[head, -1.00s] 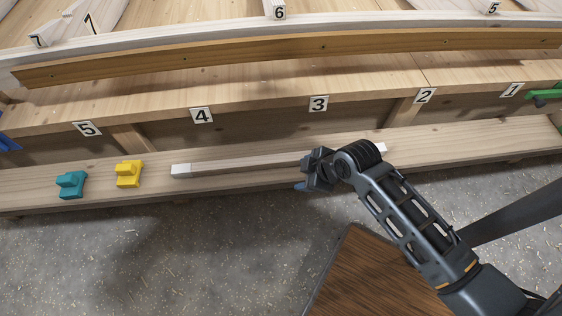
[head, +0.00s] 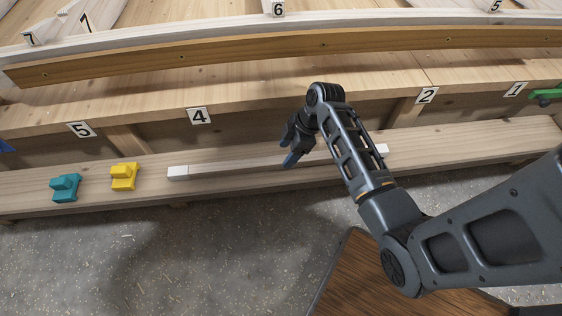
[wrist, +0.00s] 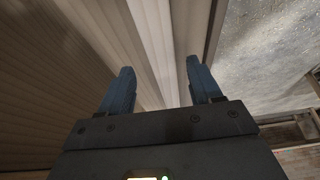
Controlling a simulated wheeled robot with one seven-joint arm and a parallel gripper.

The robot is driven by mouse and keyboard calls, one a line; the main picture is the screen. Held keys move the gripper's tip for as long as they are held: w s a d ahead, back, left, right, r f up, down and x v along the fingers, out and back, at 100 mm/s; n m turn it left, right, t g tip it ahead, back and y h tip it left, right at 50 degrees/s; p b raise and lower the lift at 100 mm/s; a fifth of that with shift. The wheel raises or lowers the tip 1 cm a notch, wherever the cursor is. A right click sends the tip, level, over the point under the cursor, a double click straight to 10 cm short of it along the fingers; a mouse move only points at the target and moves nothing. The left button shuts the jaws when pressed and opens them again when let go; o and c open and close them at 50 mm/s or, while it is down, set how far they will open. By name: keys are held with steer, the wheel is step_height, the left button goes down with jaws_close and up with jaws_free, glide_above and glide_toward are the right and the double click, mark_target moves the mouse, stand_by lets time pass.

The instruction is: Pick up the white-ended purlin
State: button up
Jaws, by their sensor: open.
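The white-ended purlin (head: 240,164) is a thin, pale wooden bar with white ends. It lies lengthwise on the low wooden ledge (head: 440,146), and my arm hides part of its right half. My gripper (head: 288,158) is open and empty, pointing down over the middle of the purlin in the head view. In the wrist view my gripper's blue fingers (wrist: 158,80) are spread apart, with a pale strip (wrist: 158,45), likely the purlin, running between them. I cannot tell how far above it the fingertips are.
A yellow block (head: 124,177) and a teal block (head: 65,187) sit on the ledge to the left. A green item (head: 545,94) is at the far right. A numbered bench with a long brown beam (head: 200,57) stands behind. A dark wooden surface (head: 385,270) is below my arm.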

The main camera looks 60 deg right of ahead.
mark_target(282, 159)
steer(key=x, duration=0.3)
steer(key=shift+a+f, duration=0.2)
steer(key=shift+a, duration=0.05)
jaws_close()
stand_by(0.4)
